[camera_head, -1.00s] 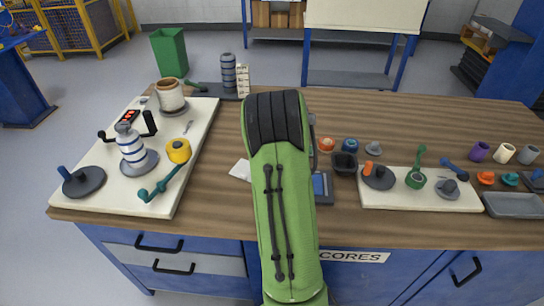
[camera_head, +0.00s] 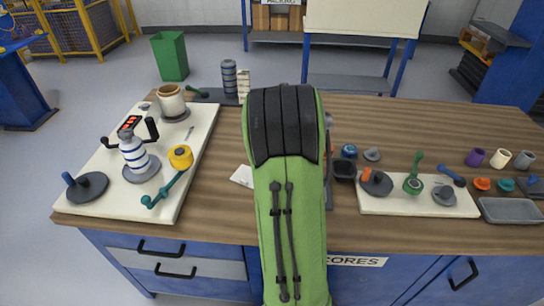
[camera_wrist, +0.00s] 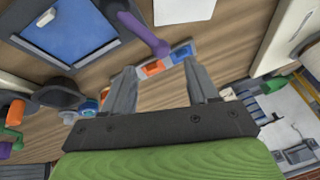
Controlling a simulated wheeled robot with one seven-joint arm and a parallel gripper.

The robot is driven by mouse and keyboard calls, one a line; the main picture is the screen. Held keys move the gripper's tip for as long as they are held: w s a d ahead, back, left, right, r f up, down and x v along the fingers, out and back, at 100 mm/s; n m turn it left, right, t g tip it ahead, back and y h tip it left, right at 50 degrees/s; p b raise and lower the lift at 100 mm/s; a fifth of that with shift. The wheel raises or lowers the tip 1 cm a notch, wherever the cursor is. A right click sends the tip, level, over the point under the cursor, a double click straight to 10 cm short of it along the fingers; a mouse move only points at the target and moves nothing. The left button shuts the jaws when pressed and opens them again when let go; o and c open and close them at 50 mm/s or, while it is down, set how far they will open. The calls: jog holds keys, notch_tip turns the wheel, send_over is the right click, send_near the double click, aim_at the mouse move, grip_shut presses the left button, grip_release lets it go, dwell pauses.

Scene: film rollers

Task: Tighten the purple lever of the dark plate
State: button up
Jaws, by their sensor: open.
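In the wrist view the dark plate (camera_wrist: 45,57) lies at the upper left, with a blue square face (camera_wrist: 72,32) in it. The purple lever (camera_wrist: 140,31) runs from the plate's upper right corner, its rounded end lying out over the wooden table. My gripper (camera_wrist: 162,82) is open and empty, its two fingers spread above the table, with the lever's end beyond the gap between them. I cannot tell the height between them. In the head view my green arm hides the gripper, the lever and most of the plate; only a thin strip of the plate (camera_head: 329,193) shows.
Small orange (camera_wrist: 152,68) and blue pieces lie near the fingertips in the wrist view. A black cup (camera_head: 344,167) and a small white board (camera_head: 400,206) with levers stand right of my arm. A large white board (camera_head: 110,200) with rollers is at the left.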

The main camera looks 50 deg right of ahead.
jog(key=p+v, duration=0.1)
jog(key=v, duration=0.5)
jog(key=shift+r, duration=0.4)
jog(key=shift+s+a, duration=0.1)
jog(key=shift+a, duration=0.05)
